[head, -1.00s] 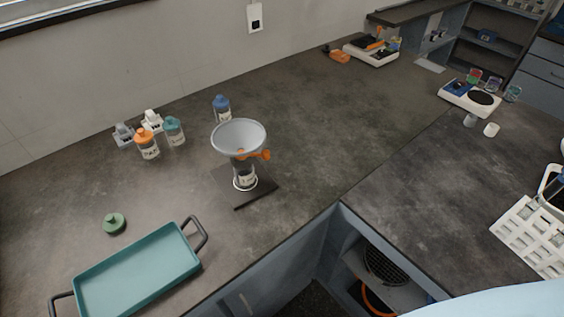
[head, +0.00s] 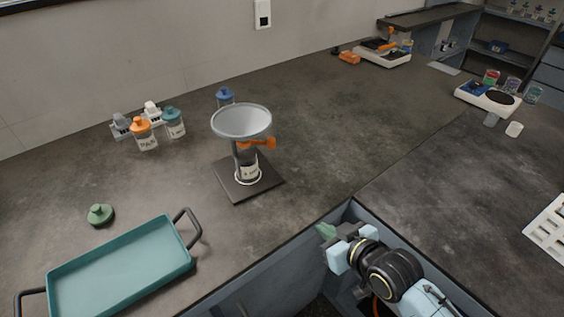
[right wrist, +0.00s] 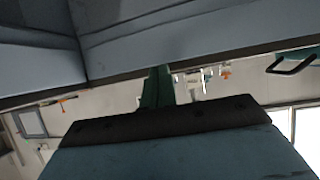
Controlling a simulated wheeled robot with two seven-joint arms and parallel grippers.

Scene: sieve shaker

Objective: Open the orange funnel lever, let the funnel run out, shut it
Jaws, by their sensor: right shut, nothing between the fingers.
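The grey funnel (head: 241,122) sits on a stand with a dark square base (head: 228,184) on the counter. Its orange lever (head: 258,143) sticks out to the right below the bowl. A labelled jar (head: 247,165) stands under the funnel. Whether the funnel holds anything is too small to tell. My right gripper (head: 326,232) is shut and empty, low at the counter's front edge near the inner corner, well short of the lever. Its green fingertips also show in the right wrist view (right wrist: 157,88). My left gripper is not in view.
A teal tray (head: 122,270) with dark handles lies at the front left, beside a green lid (head: 99,214). An orange-lidded jar (head: 145,136), a teal-lidded jar (head: 174,124) and a blue-lidded jar (head: 225,96) stand behind.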

